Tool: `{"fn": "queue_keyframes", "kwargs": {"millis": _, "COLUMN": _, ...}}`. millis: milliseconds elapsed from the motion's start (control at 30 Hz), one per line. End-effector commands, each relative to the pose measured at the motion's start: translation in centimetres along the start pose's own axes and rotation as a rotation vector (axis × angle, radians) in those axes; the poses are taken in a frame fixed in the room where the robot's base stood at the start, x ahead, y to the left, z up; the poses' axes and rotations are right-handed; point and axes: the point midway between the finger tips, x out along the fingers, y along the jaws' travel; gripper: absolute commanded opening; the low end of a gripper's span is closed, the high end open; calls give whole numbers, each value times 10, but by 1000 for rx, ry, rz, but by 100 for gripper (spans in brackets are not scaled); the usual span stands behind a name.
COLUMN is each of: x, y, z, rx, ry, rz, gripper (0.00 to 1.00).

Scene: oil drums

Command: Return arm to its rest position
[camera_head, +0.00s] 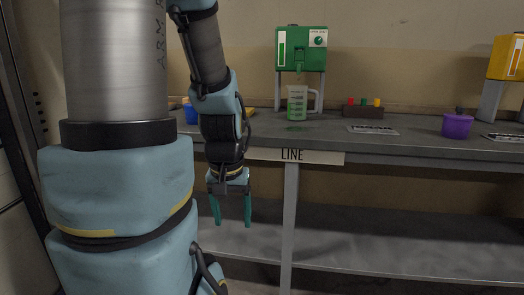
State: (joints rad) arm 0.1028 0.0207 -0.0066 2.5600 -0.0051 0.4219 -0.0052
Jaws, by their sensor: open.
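My gripper (231,209) hangs from my arm in the left half of the head view. Its two teal fingers point down and stand apart, with nothing between them. It is in front of the workbench, below the level of the bench top (420,148). My blue and grey arm fills much of the left side and hides part of the bench behind it.
On the bench are a measuring jug (298,103) under a green dispenser (302,48), a small block with coloured pegs (362,110), a purple pot (457,125) and a yellow dispenser (508,58). A lower shelf (400,243) looks bare. A bench leg (289,225) stands right of my gripper.

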Motion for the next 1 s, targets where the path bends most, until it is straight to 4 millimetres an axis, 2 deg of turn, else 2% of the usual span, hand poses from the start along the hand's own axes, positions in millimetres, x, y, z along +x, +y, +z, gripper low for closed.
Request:
{"fn": "queue_keyframes", "kwargs": {"millis": 33, "x": -16, "y": 0, "z": -2, "rx": 0, "ry": 0, "rz": 0, "gripper": 70}}
{"fn": "queue_keyframes", "kwargs": {"millis": 167, "x": -40, "y": 0, "z": -6, "rx": 0, "ry": 0, "rz": 0, "gripper": 70}}
{"fn": "queue_keyframes", "kwargs": {"millis": 400, "x": -115, "y": 0, "z": -16, "rx": 0, "ry": 0, "rz": 0, "gripper": 70}}
{"fn": "queue_keyframes", "kwargs": {"millis": 600, "x": -164, "y": 0, "z": -23, "rx": 0, "ry": 0, "rz": 0, "gripper": 70}}
{"fn": "queue_keyframes", "kwargs": {"millis": 767, "x": -182, "y": 1, "z": -25, "rx": 0, "ry": 0, "rz": 0, "gripper": 70}}
{"fn": "queue_keyframes", "kwargs": {"millis": 1000, "x": -183, "y": 1, "z": -26, "rx": 0, "ry": 0, "rz": 0, "gripper": 70}}
